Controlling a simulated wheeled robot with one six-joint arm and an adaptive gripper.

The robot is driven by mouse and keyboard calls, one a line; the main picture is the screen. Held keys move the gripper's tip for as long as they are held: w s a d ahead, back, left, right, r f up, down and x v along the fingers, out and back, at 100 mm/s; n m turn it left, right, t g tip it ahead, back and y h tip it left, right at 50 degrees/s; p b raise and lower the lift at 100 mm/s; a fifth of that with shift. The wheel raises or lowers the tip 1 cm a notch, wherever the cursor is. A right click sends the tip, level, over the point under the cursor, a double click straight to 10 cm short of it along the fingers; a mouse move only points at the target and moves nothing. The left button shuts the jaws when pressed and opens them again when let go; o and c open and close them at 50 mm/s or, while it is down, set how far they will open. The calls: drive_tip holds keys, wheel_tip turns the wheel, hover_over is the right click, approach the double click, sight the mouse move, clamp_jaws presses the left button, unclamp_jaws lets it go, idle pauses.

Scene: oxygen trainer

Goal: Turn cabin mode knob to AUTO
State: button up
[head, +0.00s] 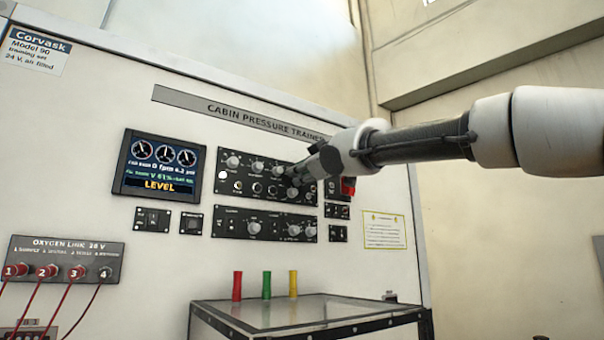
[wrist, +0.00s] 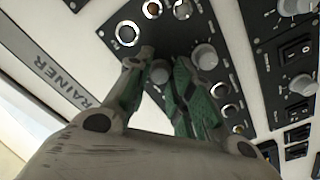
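The upper black control panel (head: 226,180) of the cabin pressure trainer carries a row of round grey knobs, one of them a knob at its left (head: 233,161). The labels are too small to read, so I cannot tell which knob is cabin mode or where it points. My gripper (head: 297,178) is at the right part of this panel and hides some controls. In the wrist view its green-grey fingers (wrist: 164,60) are apart, with a small grey knob (wrist: 160,73) showing between the tips. I cannot tell whether they touch it. A larger grey knob (wrist: 204,57) is just right of the fingers.
A lower panel (head: 230,232) with knobs sits below. A red control (head: 348,186) is close to my wrist. A display (head: 158,165) reads LEVEL. A glass-topped table (head: 310,313) below bears red, green and yellow cylinders. Red leads plug in at the lower left.

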drive_tip(key=shift+o, duration=0.8)
drive_tip(key=shift+m, duration=0.3)
drive_tip(key=s+d+m, duration=0.5)
drive_tip(key=s+m, duration=0.2)
drive_tip(key=m, duration=0.3)
drive_tip(key=d+f+m+g+h, duration=0.2)
drive_tip(key=d+f+h, duration=0.5)
drive_tip(key=d+f, duration=1)
wheel_tip(320, 180, down, 3)
drive_tip(key=shift+s+f+g, duration=0.15)
drive_tip(key=shift+s+g, duration=0.15)
drive_tip(key=shift+g, duration=0.2)
